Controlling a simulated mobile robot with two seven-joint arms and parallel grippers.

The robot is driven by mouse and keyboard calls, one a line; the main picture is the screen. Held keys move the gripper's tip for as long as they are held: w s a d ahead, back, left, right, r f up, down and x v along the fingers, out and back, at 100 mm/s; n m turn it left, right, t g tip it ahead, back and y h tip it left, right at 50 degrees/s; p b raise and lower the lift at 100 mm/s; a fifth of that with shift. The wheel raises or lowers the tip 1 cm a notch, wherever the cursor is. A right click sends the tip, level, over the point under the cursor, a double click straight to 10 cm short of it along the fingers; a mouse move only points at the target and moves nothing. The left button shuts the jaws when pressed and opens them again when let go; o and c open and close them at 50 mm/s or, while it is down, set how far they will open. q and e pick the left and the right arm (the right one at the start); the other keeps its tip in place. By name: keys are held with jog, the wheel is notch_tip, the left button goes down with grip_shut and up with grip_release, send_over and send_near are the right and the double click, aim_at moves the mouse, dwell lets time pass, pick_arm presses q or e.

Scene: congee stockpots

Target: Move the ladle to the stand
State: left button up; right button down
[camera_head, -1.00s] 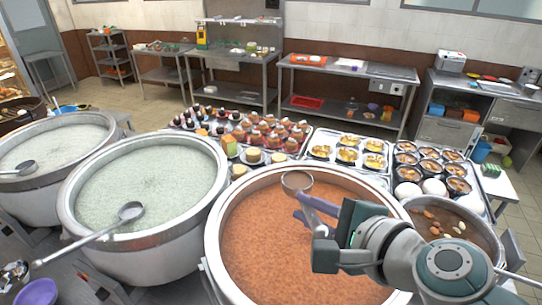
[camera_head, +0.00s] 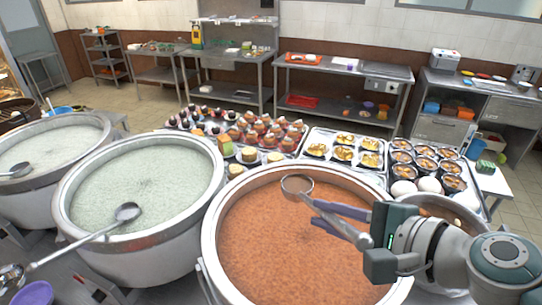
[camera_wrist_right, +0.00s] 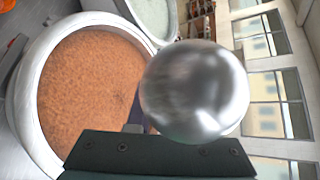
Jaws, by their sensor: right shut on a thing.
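My right gripper (camera_head: 314,211) is over the large pot of orange-brown congee (camera_head: 285,250), shut on a metal ladle. The ladle's round bowl (camera_head: 297,184) is just beyond the purple fingertips, near the pot's far rim. Part of its handle runs back between the fingers. In the right wrist view, the shiny bowl (camera_wrist_right: 195,90) looms large in front of the gripper, and the congee pot (camera_wrist_right: 45,140) lies behind it to the left. The bowl's exact height above the congee is hard to tell. I cannot pick out the stand. My left gripper is not in view.
Two pots of pale congee (camera_head: 68,205) (camera_head: 10,195) stand to the left, each with a ladle (camera_head: 127,212) (camera_head: 22,170). Trays of cups and bowls (camera_head: 310,153) lie behind the pots. A smaller pot (camera_head: 428,204) is partly hidden behind my right arm.

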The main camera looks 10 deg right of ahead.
jog(key=s+d+n+g+y+b, duration=0.3)
jog(key=s+d+n+y+b, duration=0.1)
jog(key=s+d+b, duration=0.3)
notch_tip(320, 180, down, 6)
jog(key=d+b, duration=0.1)
jog(key=b, duration=0.4)
jog(key=shift+w+d+n, duration=0.15)
jog(key=shift+w+n, duration=0.15)
jog(key=shift+w, duration=0.1)
jog(key=shift+f, duration=0.1)
jog(key=shift+f+b, duration=0.5)
jog(key=shift+b, duration=0.25)
